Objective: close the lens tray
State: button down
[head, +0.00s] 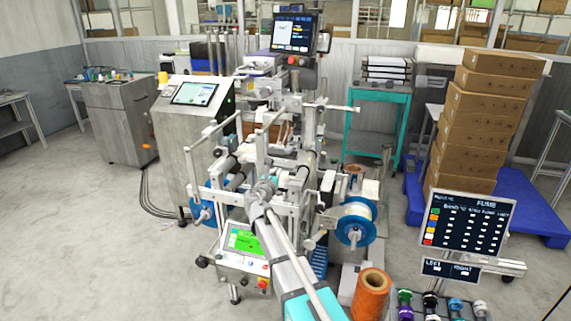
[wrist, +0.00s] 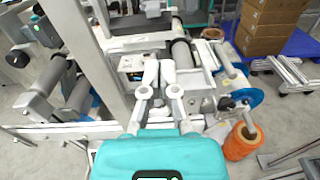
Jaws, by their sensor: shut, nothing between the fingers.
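I cannot pick out the lens tray for certain in either view. A rack of dark, purple and blue round pieces (head: 430,304) is cut off by the bottom edge at the right of the head view; I cannot tell if it is the tray. My gripper (head: 264,186) reaches into the middle of the reel machine (head: 290,207) in the head view. In the wrist view my gripper (wrist: 158,72) is shut and empty, its fingertips close together in front of the machine's rollers and light metal frame. I cannot tell if the fingertips touch anything.
Metal posts and rollers (wrist: 180,54) crowd around my gripper. A blue-rimmed reel (head: 356,222) and an orange spool (head: 371,292) stand right of my arm. A sign board (head: 466,224) and stacked cartons (head: 475,120) on a blue pallet (head: 530,205) are further right.

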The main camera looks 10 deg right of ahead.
jog(key=shift+w+a+n, duration=0.2)
jog(key=shift+a+n, duration=0.15)
jog(key=shift+n, duration=0.05)
jog(key=shift+w, duration=0.15)
send_near(291, 147)
jog(key=x, duration=0.4)
jog(key=shift+w+a+f, duration=0.1)
jog(key=shift+w+f, duration=0.15)
jog(key=shift+f, duration=0.15)
dwell(0.4)
jog(key=x, duration=0.7)
jog(key=shift+w, duration=0.3)
jog(key=shift+r, duration=0.1)
jog(key=shift+w, duration=0.15)
